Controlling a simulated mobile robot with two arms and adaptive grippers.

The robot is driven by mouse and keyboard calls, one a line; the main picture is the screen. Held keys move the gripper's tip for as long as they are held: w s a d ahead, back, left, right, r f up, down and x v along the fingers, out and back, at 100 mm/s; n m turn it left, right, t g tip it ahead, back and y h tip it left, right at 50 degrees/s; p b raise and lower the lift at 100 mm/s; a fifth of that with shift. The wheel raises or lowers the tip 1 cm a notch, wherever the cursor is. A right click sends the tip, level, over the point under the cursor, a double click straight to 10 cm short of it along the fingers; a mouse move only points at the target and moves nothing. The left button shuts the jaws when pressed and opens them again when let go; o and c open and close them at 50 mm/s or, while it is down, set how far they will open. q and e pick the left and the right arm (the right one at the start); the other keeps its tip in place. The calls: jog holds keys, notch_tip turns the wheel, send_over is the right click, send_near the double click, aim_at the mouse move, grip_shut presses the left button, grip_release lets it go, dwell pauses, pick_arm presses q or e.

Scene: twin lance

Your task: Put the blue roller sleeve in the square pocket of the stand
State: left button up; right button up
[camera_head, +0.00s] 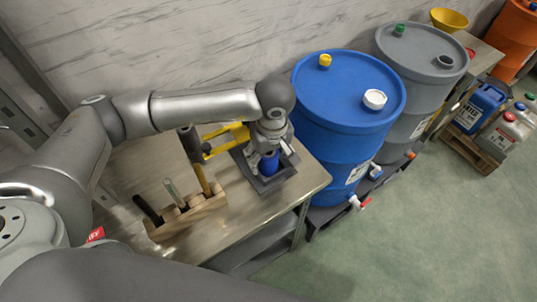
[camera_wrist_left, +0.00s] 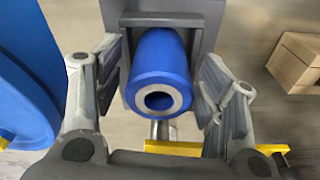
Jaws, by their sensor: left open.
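The blue roller sleeve (camera_head: 265,162) stands upright at the dark grey stand (camera_head: 283,176) on the table. In the left wrist view the sleeve (camera_wrist_left: 158,66) shows its pale ring end and dark bore towards the camera. Its far end lies within the raised square walls of the stand (camera_wrist_left: 197,18); how deep it sits is hidden. My left gripper (camera_head: 268,150) is above the stand, its fingers open on both sides of the sleeve. Gaps show between the sleeve and the fingers in the wrist view. My right gripper is out of view.
A wooden block (camera_head: 188,217) holding several upright tools stands left of the stand. A yellow bracket-like piece (camera_head: 226,136) is just behind. A large blue drum (camera_head: 345,100) stands close at the right, with a grey drum (camera_head: 420,65) beyond. The table's front left is bare.

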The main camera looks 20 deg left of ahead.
pick_arm(q)
jog(key=shift+r, duration=0.5)
jog(key=r+b, duration=0.1)
jog(key=r, duration=0.2)
jog(key=r+b, duration=0.1)
jog(key=r, duration=0.2)
jog(key=d+r+b, duration=0.1)
jog(key=r, duration=0.2)
jog(key=shift+s+r, duration=0.35)
jog(key=shift+s, duration=0.05)
jog(key=shift+s+r, duration=0.1)
jog(key=shift+r, duration=0.7)
jog(key=shift+c, duration=0.4)
